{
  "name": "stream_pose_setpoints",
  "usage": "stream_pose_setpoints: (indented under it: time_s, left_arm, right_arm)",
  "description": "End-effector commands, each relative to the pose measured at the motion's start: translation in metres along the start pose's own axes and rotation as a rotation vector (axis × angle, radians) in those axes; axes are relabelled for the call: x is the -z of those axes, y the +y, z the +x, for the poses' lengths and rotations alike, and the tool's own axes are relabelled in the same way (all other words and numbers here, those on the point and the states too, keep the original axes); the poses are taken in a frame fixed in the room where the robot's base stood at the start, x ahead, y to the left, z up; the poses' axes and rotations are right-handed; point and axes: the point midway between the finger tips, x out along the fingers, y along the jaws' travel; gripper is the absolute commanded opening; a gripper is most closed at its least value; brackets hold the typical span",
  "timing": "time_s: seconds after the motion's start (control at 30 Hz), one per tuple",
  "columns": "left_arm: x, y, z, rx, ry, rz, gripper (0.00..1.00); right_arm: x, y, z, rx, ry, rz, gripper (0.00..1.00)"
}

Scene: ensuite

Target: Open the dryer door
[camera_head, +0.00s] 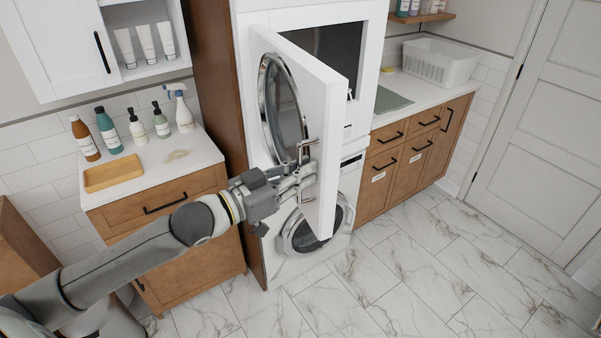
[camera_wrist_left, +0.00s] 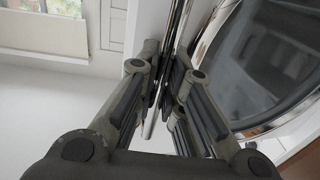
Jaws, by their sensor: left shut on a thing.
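The white dryer door (camera_head: 330,130) stands partly open, swung out from the upper machine of a stacked pair. Its round glass window with a chrome ring (camera_head: 270,95) faces left. The dark dryer opening (camera_head: 330,48) shows behind the door. My left gripper (camera_head: 300,172) is at the lower part of the door, shut on the metal door handle (camera_head: 308,144). In the left wrist view the fingers (camera_wrist_left: 168,85) close around the chrome handle bar (camera_wrist_left: 150,122), with the round window (camera_wrist_left: 275,60) to the right. My right gripper is not in view.
A lower washer (camera_head: 312,235) stands under the dryer. A left counter (camera_head: 150,170) holds several bottles and a wooden tray (camera_head: 113,173). A right counter (camera_head: 425,90) holds a white basket (camera_head: 440,62). The marble floor (camera_head: 430,260) on the right is clear.

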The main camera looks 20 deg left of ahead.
Motion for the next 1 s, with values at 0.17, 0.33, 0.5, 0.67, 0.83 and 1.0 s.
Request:
stream_pose_setpoints:
  time_s: [0.17, 0.33, 0.5, 0.67, 0.83, 1.0]
  left_arm:
    - [-0.002, 0.002, 0.000, -0.002, -0.005, -0.008, 0.00]
    - [-0.002, 0.001, 0.000, -0.002, -0.005, -0.007, 0.19]
    - [-0.002, 0.001, 0.000, -0.001, -0.004, -0.004, 0.19]
    - [-0.001, 0.000, -0.001, 0.000, -0.003, -0.002, 0.19]
    - [-0.002, 0.000, -0.010, 0.000, -0.004, -0.002, 0.19]
    - [-0.002, 0.001, -0.027, -0.001, -0.007, -0.002, 0.19]
  right_arm:
    - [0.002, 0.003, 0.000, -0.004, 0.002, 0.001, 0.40]
    - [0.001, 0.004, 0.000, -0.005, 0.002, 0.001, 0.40]
    - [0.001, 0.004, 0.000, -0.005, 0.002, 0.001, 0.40]
    - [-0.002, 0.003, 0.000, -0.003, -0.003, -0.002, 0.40]
    - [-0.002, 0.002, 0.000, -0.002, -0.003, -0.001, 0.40]
    - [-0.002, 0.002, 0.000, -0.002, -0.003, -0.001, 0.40]
